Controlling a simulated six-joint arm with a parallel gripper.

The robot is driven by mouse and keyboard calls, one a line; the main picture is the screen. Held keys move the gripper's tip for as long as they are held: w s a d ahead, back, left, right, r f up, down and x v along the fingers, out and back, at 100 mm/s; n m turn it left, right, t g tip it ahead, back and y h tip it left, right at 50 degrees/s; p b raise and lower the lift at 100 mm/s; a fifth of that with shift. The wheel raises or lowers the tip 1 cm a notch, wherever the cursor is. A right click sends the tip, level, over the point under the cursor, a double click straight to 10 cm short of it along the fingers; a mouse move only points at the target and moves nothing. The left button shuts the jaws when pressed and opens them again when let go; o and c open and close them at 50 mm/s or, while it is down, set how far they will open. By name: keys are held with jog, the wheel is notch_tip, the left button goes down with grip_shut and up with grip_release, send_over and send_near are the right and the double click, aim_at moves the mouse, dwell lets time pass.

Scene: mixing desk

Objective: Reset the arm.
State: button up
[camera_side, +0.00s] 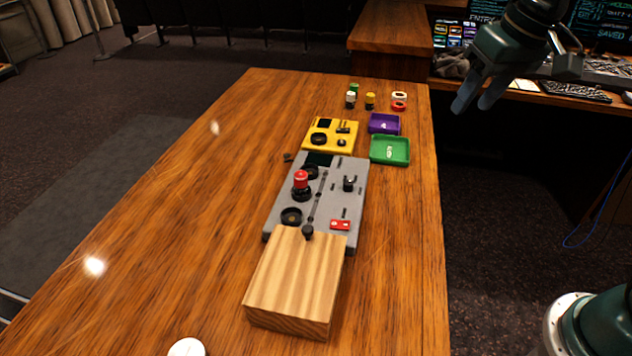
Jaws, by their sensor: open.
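My gripper (470,101) hangs at the upper right, open and empty, with its fingers pointing down. It is to the right of the wooden desk (180,215) in the picture, apart from everything on it. My arm reaches up out of the top edge, so its middle part is hidden. A grey mixing panel (325,200) with knobs, a slider and a red switch lies on the desk. A red-topped piece (300,180) stands upright on the panel's left side.
A light wooden block (298,275) adjoins the panel's near end. A yellow panel (331,134), a purple tray (384,123) and a green tray (390,150) lie beyond. Several small coloured pieces (370,101) stand farther back. A white round object (187,347) sits at the near edge. The desk's left side is largely clear.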

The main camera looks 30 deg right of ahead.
jog(key=s+d+f+n+t, duration=0.1)
jog(key=s+d+f+t, duration=0.1)
jog(key=s, duration=1.3)
jog(key=shift+f+n, duration=0.3)
jog(key=shift+f, duration=0.25)
